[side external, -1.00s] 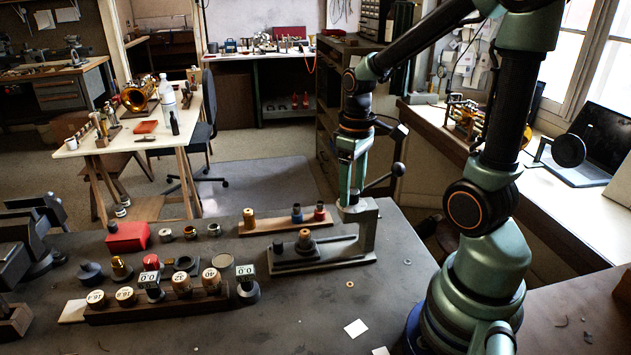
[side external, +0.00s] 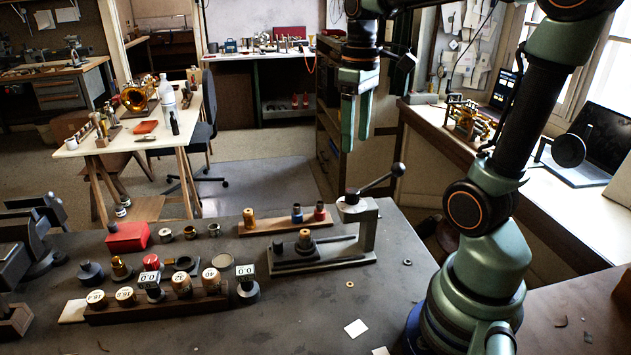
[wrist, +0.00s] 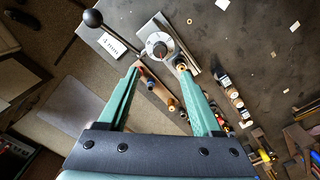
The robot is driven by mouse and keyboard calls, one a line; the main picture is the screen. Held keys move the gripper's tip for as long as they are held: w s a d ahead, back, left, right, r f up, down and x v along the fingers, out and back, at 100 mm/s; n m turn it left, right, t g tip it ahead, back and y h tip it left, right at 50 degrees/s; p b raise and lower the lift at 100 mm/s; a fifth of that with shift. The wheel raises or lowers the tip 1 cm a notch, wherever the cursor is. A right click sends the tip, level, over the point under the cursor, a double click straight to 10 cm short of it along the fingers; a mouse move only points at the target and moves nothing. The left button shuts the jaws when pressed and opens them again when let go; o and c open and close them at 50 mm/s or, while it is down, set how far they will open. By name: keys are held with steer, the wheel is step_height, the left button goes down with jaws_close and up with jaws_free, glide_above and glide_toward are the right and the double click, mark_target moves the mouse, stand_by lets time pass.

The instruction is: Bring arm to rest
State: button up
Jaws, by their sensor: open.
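My gripper (side external: 356,122) is open and empty, raised above the press (side external: 367,225) at the back right of the grey bench. Its two green fingers point down and apart. The wrist view shows the same fingers (wrist: 160,68) with a gap between them. The press has a black lever with a ball knob (side external: 398,169), and its upright and round top (wrist: 159,47) show below my gripper in the wrist view. Nothing touches the fingers.
A wooden strip (side external: 272,228) with small coloured pieces lies behind the press. A dark wooden rack (side external: 130,313) with several numbered plugs and a red box (side external: 128,237) are on the left. A laptop (side external: 590,150) stands on the window counter. The air around my gripper is clear.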

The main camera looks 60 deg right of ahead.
steer(key=a+f+t, duration=0.2)
steer(key=a+t, duration=0.3)
steer(key=a, duration=0.7)
steer(key=shift+w+t, duration=0.3)
steer(key=shift+w, duration=0.15)
